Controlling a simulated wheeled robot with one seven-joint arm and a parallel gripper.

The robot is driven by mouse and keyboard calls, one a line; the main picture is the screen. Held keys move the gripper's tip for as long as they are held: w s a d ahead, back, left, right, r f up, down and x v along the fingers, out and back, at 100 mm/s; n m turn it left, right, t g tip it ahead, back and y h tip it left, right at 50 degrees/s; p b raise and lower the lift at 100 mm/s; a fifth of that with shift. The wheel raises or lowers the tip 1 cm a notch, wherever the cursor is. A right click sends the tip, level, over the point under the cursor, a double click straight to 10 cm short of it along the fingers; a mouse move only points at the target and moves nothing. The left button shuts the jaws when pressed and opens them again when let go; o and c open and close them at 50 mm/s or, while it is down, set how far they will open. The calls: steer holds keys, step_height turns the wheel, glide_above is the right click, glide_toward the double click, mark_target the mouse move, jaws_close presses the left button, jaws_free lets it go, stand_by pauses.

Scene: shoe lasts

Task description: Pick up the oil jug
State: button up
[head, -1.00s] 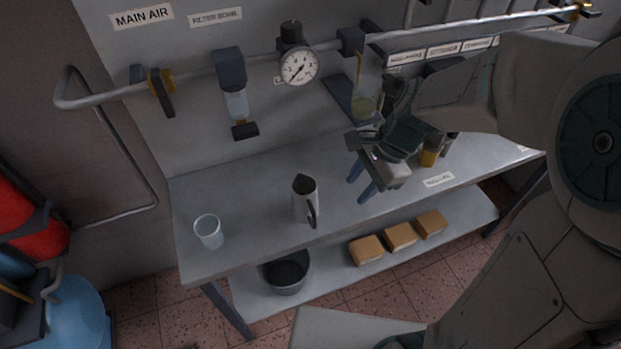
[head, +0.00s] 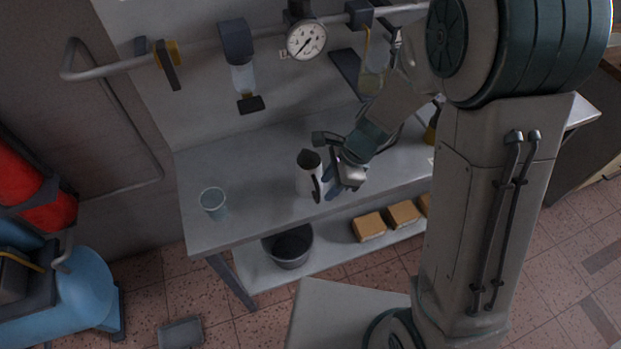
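The oil jug (head: 309,177) is a light metal jug with a dark opening and a dark handle on its right front side. It stands upright on the grey workbench (head: 240,160), near the front edge. The fingers are partly hidden by the gripper body and overlap the jug's right side in the picture. I cannot tell whether they touch it or how far apart they are.
A clear glass (head: 213,204) stands on the bench left of the jug. A filter bowl (head: 242,77) and a pressure gauge (head: 306,40) hang above the bench. A dark bucket (head: 288,246) and cardboard boxes (head: 369,227) sit on the lower shelf.

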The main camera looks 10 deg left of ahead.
steer(key=shift+x, duration=2.25)
steer(key=shift+s+a, duration=0.1)
steer(key=shift+s, duration=0.05)
jaws_close()
steer(key=shift+r, duration=0.2)
steer(key=shift+r, duration=0.95)
step_height(320, 180, up, 2)
steer(key=w+d+r+b, duration=0.1)
steer(key=w+d+r, duration=0.3)
steer(key=d, duration=0.6)
steer(key=shift+v, duration=1.45)
